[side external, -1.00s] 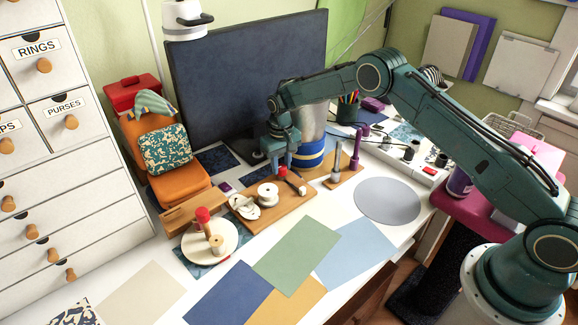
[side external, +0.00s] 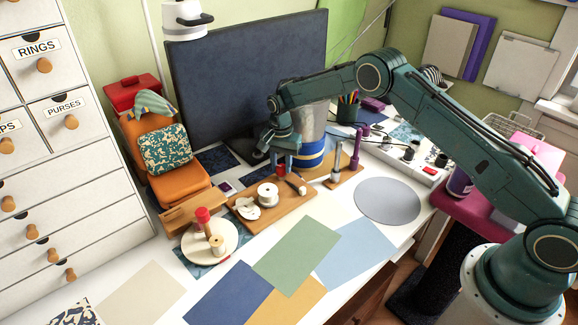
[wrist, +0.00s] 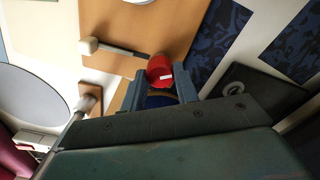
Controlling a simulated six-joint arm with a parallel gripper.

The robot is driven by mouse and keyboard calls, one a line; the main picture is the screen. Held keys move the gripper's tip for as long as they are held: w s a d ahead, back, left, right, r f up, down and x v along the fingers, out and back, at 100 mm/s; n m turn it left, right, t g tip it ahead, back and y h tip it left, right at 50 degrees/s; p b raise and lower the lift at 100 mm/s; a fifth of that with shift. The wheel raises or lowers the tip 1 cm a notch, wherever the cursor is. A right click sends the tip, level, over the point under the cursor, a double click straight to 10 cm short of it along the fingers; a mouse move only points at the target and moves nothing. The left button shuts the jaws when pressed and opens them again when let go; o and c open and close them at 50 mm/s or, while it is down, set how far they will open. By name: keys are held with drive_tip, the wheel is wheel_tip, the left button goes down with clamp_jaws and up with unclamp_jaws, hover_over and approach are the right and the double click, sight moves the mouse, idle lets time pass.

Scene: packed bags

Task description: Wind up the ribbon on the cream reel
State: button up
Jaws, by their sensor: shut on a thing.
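The cream reel (side external: 267,190) stands on a wooden board (side external: 288,207) in the side view. My gripper (side external: 282,168) is at the board's back edge, behind and right of the reel. It is shut on a small red piece (side external: 281,169), like a knob. In the wrist view the red piece (wrist: 160,70) sits between my fingertips (wrist: 161,88). A dark rod with a pale round end (wrist: 88,46) lies close to it. I cannot make out the ribbon or what is under the red piece.
A round white base (side external: 226,250) with a red-topped post and a small spool stands at front left. A wooden stand with pegs (side external: 345,178) is to the right of my gripper. A dark screen (side external: 235,85) rises behind. Flat coloured sheets (side external: 295,255) cover the front.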

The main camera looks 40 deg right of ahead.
sight(281, 166)
drive_tip(key=shift+m, duration=1)
drive_tip(key=shift+r, duration=0.1)
drive_tip(key=o, duration=1)
drive_tip(key=shift+r, duration=6.85)
